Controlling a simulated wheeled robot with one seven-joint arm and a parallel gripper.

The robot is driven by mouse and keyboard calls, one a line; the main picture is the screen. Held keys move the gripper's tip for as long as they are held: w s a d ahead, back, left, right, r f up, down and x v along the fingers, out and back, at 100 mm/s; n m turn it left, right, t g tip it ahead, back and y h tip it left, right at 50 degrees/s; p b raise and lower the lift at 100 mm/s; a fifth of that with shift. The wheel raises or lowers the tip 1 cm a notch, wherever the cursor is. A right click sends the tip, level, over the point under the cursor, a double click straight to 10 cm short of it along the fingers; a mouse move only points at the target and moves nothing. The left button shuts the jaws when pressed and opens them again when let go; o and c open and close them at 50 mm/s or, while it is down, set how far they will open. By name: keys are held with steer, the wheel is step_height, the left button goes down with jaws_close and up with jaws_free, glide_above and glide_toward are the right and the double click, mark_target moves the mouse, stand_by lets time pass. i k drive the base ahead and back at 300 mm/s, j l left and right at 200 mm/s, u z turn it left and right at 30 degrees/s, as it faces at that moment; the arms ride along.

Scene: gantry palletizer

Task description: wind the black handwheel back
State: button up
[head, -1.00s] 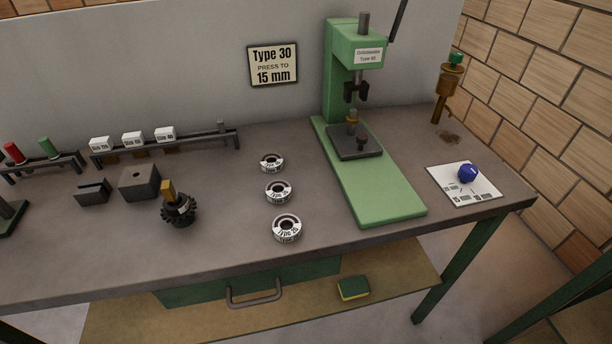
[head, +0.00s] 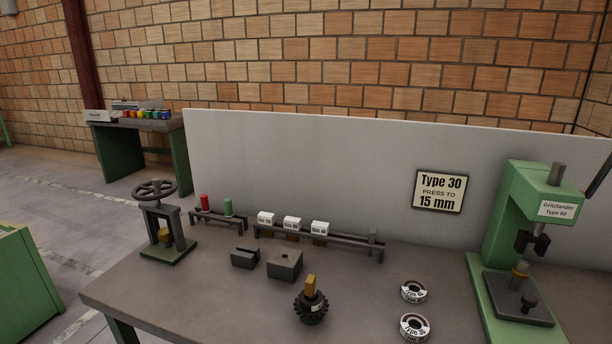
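The black handwheel (head: 154,189) is in the head view at the left. It is a dark spoked wheel lying flat on top of a small dark frame press (head: 178,228). The press stands on a green base plate at the left back corner of the workbench (head: 215,305). My gripper and arm are not in view, and nothing touches the wheel.
A rack with red and green cylinders (head: 216,212) stands just right of the press. Right of it are white labelled blocks (head: 292,223), dark blocks (head: 285,264), a gear (head: 311,301), labelled rings (head: 414,291) and a green press (head: 524,230). A green cabinet (head: 30,285) stands left, across open floor.

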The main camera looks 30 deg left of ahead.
mark_target(156, 182)
steer(key=u, duration=1.6)
steer(key=i, duration=0.1)
steer(key=j+z, duration=0.05)
